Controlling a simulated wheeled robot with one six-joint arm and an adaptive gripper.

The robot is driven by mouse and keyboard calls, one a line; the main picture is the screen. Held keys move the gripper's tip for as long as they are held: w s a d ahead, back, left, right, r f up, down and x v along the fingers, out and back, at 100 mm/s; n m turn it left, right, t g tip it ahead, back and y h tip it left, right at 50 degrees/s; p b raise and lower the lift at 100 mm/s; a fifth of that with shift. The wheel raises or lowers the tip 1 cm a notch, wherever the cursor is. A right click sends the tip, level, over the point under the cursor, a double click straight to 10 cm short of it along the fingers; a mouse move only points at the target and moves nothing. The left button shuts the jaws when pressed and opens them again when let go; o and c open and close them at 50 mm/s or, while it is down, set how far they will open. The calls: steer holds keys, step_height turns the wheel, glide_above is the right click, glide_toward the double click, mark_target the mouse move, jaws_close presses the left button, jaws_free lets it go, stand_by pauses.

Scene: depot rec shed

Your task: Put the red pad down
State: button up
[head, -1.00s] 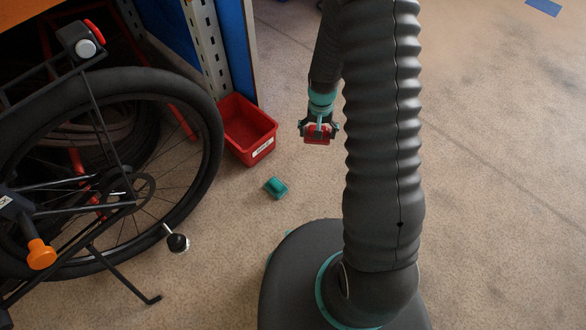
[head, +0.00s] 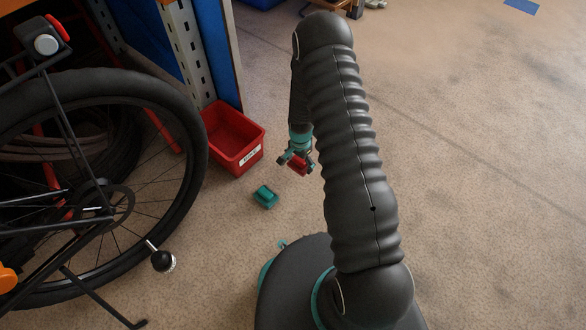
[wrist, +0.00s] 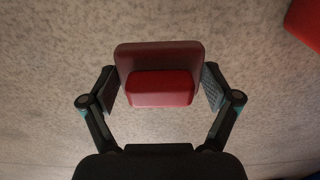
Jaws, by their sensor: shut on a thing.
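The red pad (wrist: 160,90) is between the fingers of my gripper (wrist: 160,92) in the wrist view, with carpet showing behind it. In the head view the red pad (head: 299,165) hangs in my gripper (head: 297,161), to the right of the red bin. My gripper is shut on the pad. Part of the pad is hidden by a finger in the head view. Its exact height over the floor is hard to tell.
A red bin (head: 240,158) with a white label stands by the shelf post. A teal block (head: 265,196) lies on the carpet below it. A bicycle wheel (head: 190,165) and kickstand (head: 105,300) are at left. Carpet at right is clear.

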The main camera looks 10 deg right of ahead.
mark_target(294, 161)
steer(key=shift+w+a+f, duration=0.8)
steer(key=shift+w+a, duration=0.1)
steer(key=shift+w, duration=0.1)
steer(key=shift+f+b, duration=0.45)
steer(key=shift+f, duration=1.55)
steer(key=shift+f, duration=0.2)
steer(key=o, duration=0.8)
steer(key=shift+c, duration=0.2)
